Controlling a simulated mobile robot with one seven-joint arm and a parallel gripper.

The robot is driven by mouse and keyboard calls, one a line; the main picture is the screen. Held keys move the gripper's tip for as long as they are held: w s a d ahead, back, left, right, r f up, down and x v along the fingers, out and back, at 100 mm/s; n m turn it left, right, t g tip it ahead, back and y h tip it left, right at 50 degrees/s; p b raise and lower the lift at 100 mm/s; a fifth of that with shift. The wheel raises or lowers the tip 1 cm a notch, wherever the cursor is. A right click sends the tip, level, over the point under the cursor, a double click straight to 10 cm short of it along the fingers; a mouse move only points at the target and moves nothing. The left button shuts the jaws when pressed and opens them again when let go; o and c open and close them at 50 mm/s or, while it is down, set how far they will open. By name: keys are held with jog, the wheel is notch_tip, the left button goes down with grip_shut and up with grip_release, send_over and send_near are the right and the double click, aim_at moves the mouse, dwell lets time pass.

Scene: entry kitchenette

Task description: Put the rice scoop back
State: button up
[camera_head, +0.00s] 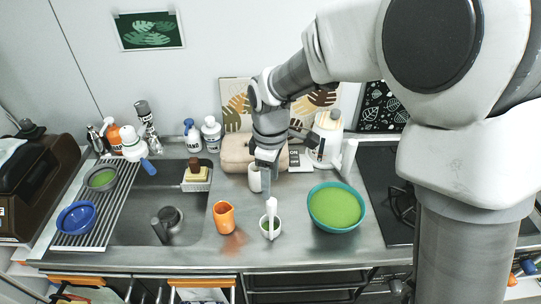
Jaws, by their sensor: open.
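A white, slim upright piece (271,213), which looks like the rice scoop, stands in a small white cup (265,231) with something green inside, on the steel counter. My gripper (267,186) points down just above and behind it; it is open, and I see nothing held in it. The fingers are small and seen edge-on, so whether they touch the scoop's top is unclear. A white cup-like container (253,178) stands just left of my gripper and is partly covered by it.
A teal bowl with green contents (313,209) is to the right, and an orange cup (223,217) to the left. A beige rounded case (236,154) and a white appliance (327,140) stand behind. The sink (130,225) and drying rack (103,222) are at left; a dark hob (385,190) is at right.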

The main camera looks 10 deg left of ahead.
notch_tip(320, 180, up, 9)
jog(key=s+d+r+m+t, duration=0.25)
jog(key=d+r+m, duration=0.25)
jog(key=d, duration=0.5)
jog(key=s+d+r+m+t, duration=0.1)
jog(key=s+d+m+t, duration=0.2)
jog(key=s+d+m, duration=0.8)
jog(key=d, duration=0.2)
jog(key=shift+s+d+m, duration=0.4)
jog(key=shift+c, duration=0.2)
